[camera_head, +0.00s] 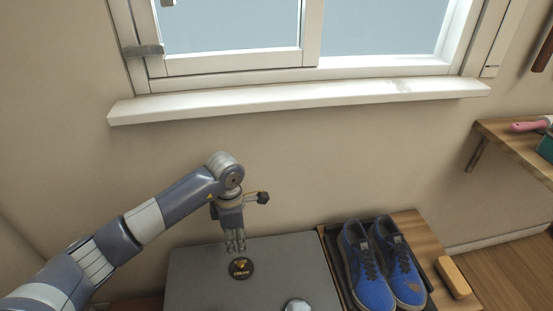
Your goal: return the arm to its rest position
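My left arm comes in from the lower left and bends down at the wrist. My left gripper (235,250) points down over the grey flat surface (200,280), in front of the wall. Its fingertips overlap the upper edge of a round black disc (241,268) with a yellow emblem. I cannot tell whether they touch it or hang above it. The fingers look close together, with nothing seen between them, but the opening is too small to judge. My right arm and gripper are not in view.
Blue shoes (371,275) stand on a dark tray right of the grey surface. A tan block (453,277) lies on the wood beside them. A round silvery thing (297,305) is cut off below. A window sill (300,98) juts out above; a wooden shelf (510,140) is at right.

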